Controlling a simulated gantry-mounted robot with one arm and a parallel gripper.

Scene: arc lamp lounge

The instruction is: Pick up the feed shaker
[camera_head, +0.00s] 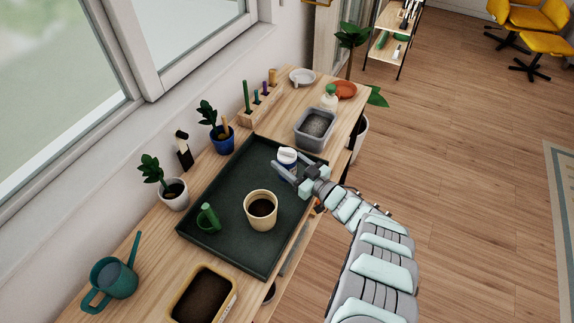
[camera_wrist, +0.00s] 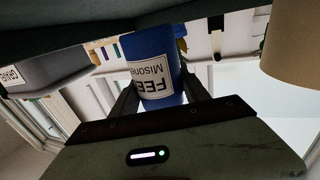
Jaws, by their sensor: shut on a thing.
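The feed shaker (camera_head: 287,156) has a white top and a blue body, and is at the right side of the dark green tray (camera_head: 222,178). In the wrist view the shaker (camera_wrist: 168,92) shows as a blue cylinder with a white label, partly legible and upside down. My gripper (camera_head: 291,180) is shut on the shaker's body, with one finger on each side of it. It also shows in the wrist view (camera_wrist: 160,97). I cannot tell whether the shaker's base touches the tray.
A cream pot of soil (camera_head: 262,204) and a green scoop-like thing (camera_head: 207,218) are in the tray. A grey bin (camera_head: 311,131) stands behind the tray. Potted plants (camera_head: 174,191) line the window side. A teal watering can (camera_head: 112,279) is front left.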

